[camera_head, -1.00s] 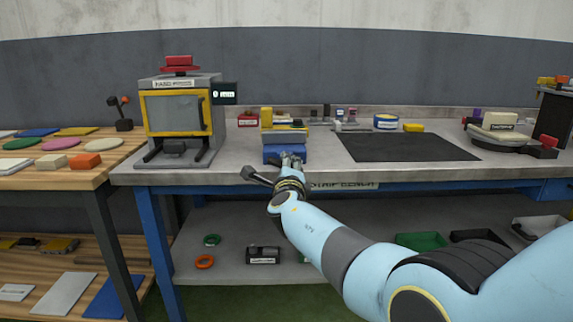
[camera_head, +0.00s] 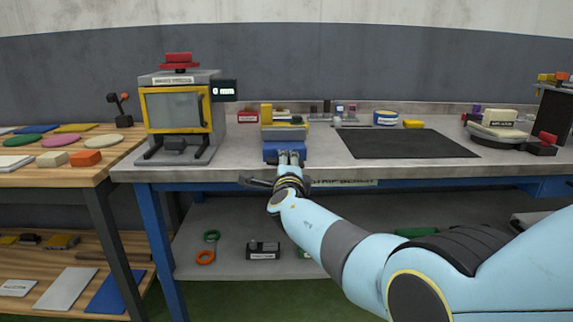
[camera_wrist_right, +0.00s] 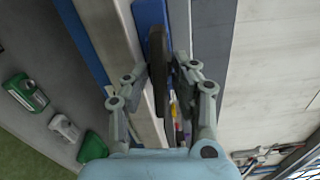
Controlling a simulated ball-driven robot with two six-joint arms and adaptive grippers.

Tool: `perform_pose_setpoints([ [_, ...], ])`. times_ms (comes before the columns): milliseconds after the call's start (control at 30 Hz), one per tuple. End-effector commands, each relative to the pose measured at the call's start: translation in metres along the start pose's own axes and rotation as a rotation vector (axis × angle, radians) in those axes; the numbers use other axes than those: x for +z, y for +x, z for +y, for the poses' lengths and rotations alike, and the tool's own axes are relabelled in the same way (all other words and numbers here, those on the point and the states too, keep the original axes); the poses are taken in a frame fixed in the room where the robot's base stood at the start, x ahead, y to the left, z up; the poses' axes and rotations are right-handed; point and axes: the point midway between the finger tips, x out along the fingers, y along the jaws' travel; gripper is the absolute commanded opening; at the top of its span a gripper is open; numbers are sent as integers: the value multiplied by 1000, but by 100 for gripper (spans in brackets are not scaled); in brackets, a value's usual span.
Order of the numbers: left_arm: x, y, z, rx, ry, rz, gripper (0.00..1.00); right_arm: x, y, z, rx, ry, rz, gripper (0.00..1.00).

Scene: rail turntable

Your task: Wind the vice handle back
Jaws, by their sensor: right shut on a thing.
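The blue vice (camera_head: 270,153) sits at the front edge of the grey bench. Its dark handle (camera_head: 256,182) lies nearly level in front of it, its left end showing beside my wrist. My right gripper (camera_head: 290,158) is at the front of the vice, and my own arm hides part of the handle. In the right wrist view, my right gripper (camera_wrist_right: 172,75) is shut on the dark handle (camera_wrist_right: 158,65), which runs between its fingers. A blue part of the vice (camera_wrist_right: 150,12) shows beyond. My left gripper is not in view.
A yellow-framed press (camera_head: 178,110) stands left of the vice. A black mat (camera_head: 405,144) lies to the right, clear on top. A wooden table (camera_head: 100,176) with coloured pieces stands at the left. A lower shelf (camera_head: 220,268) holds rings and a small black box.

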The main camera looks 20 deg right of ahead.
Motion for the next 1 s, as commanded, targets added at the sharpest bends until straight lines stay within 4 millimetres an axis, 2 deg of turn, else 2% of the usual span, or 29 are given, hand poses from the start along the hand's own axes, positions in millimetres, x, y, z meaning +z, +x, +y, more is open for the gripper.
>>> perform_pose_setpoints([
  [33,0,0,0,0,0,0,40,0,-2,5,8,-1,0,28],
  [100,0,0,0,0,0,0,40,0,-2,5,8,0,0,37],
  [667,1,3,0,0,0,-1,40,0,0,2,0,46,0,37],
  [767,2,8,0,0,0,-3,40,0,0,4,1,160,0,37],
  [867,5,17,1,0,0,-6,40,0,0,6,0,351,-1,37],
  [1000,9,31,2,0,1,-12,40,0,-1,9,2,696,0,37],
])
